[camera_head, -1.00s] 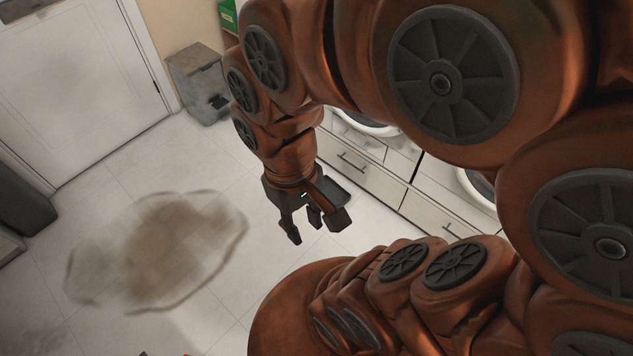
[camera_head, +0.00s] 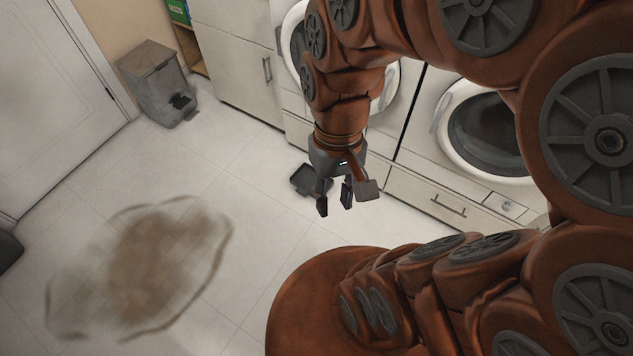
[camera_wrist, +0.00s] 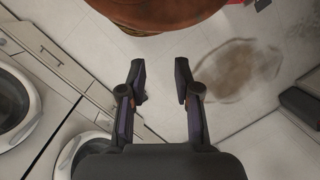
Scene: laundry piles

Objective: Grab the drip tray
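Front-loading washers (camera_head: 490,130) and white cabinets (camera_head: 237,70) line the back. A grey pedal bin (camera_head: 157,84) stands near the door (camera_head: 50,100). A brown patch (camera_head: 150,262) lies flat on the floor at left. The tiled floor between is clear.

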